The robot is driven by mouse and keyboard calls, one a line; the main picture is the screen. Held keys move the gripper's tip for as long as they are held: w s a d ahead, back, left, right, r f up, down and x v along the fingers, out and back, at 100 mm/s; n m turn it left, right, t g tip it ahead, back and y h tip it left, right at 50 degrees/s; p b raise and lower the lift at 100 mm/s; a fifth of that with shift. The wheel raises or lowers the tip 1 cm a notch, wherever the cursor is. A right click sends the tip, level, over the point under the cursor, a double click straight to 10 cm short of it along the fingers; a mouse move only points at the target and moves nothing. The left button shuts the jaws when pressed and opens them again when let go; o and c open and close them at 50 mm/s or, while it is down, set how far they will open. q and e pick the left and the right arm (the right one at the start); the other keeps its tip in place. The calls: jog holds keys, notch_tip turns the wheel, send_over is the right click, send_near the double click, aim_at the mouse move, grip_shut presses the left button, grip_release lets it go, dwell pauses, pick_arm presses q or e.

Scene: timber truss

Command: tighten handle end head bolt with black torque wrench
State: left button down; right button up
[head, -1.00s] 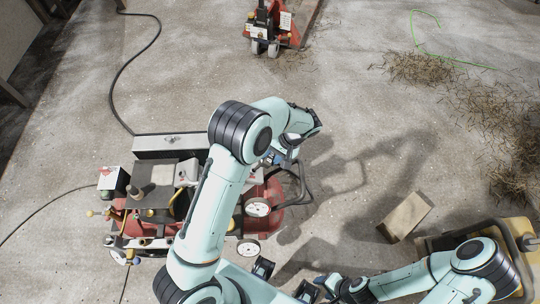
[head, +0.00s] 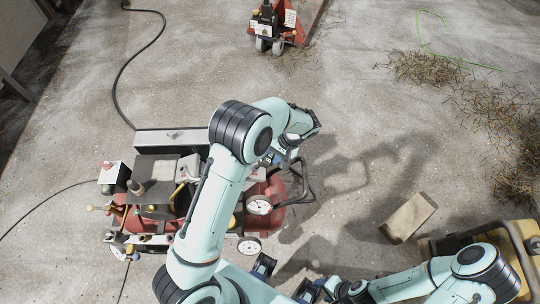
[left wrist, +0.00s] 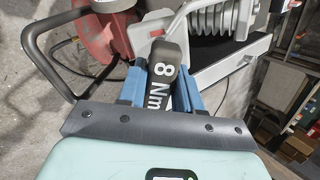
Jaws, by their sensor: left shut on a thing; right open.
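The black torque wrench (left wrist: 163,75), marked "8 Nm", is held between the blue fingers of my left gripper (left wrist: 165,88) in the left wrist view. In the head view, my left gripper (head: 272,158) is over the handle side of the red compressor (head: 270,188), and the wrench is too small to make out. The handle end head bolt cannot be made out in either view. My right gripper (head: 322,287) is open and empty low in the head view.
The compressor's black handle (left wrist: 35,45) curves close to my left gripper, with a finned grey cylinder (left wrist: 220,18) beyond. A wooden block (head: 407,217) lies to the right. A red pallet jack (head: 275,25) and straw (head: 425,68) lie farther off on open concrete floor.

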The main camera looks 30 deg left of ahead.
dwell(0.4)
pick_arm(q)
jog(key=shift+m+p, duration=0.55)
jog(key=shift+m, duration=0.65)
pick_arm(e)
jog(key=shift+w+r, duration=0.3)
jog(key=shift+r, duration=0.35)
pick_arm(q)
jog(key=shift+a+m+p, duration=0.1)
jog(key=shift+m+p, duration=0.5)
jog(key=shift+m, duration=0.6)
pick_arm(e)
jog(key=shift+w+r, duration=0.4)
jog(key=shift+r, duration=0.35)
jog(key=shift+w+r, duration=0.1)
pick_arm(q)
jog(key=shift+m+p, duration=0.6)
jog(key=shift+m, duration=0.6)
pick_arm(e)
jog(key=shift+w+r, duration=0.4)
jog(key=shift+r, duration=0.25)
